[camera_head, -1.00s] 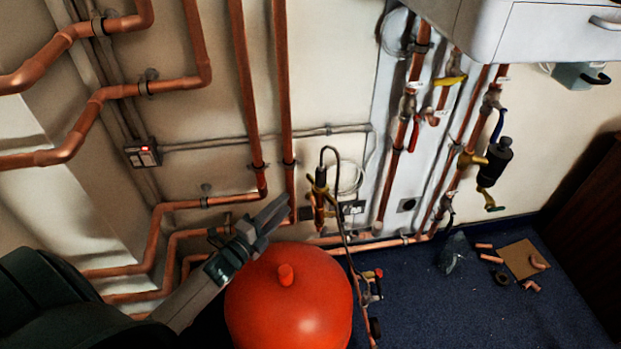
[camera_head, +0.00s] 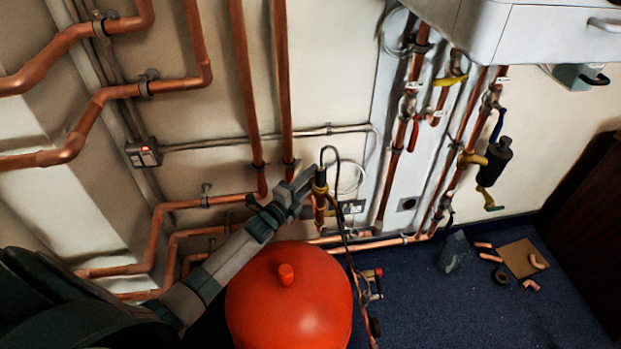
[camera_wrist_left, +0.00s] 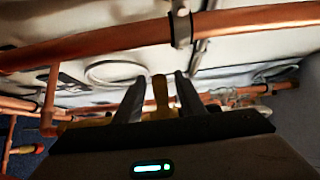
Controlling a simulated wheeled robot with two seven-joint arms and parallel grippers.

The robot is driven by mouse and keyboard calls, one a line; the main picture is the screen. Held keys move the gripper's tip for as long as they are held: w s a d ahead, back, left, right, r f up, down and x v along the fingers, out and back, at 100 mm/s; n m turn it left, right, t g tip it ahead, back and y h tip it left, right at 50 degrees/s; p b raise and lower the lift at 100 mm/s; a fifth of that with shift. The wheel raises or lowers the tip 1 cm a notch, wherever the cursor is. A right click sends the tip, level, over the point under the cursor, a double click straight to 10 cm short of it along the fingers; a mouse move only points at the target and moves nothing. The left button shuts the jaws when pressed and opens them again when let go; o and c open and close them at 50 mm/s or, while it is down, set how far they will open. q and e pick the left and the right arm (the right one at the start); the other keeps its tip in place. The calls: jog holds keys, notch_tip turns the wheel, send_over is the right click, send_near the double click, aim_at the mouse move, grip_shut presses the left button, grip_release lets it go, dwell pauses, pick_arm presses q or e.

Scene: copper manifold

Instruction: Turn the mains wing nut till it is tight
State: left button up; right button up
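A brass fitting (camera_head: 320,188) with a black hose at its top stands low on the wall, right of the two tall copper pipes. My left gripper (camera_head: 308,183) is beside it, reaching in from the left. In the left wrist view my left gripper (camera_wrist_left: 160,98) is open, with a flat brass piece (camera_wrist_left: 160,92) between its two fingers. A narrow gap shows on each side of this piece. It looks like the wing of the wing nut, but the head view hides its shape behind the fingers. My right gripper is not in view.
A red round vessel (camera_head: 288,305) stands below my left forearm. Copper pipes (camera_head: 245,90) run along the wall close to the arm, and one (camera_wrist_left: 100,45) crosses the wrist view. Loose fittings and a board (camera_head: 522,258) lie on the blue floor at right.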

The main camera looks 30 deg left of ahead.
pick_arm(q)
jog(key=shift+c, duration=0.2)
grip_shut()
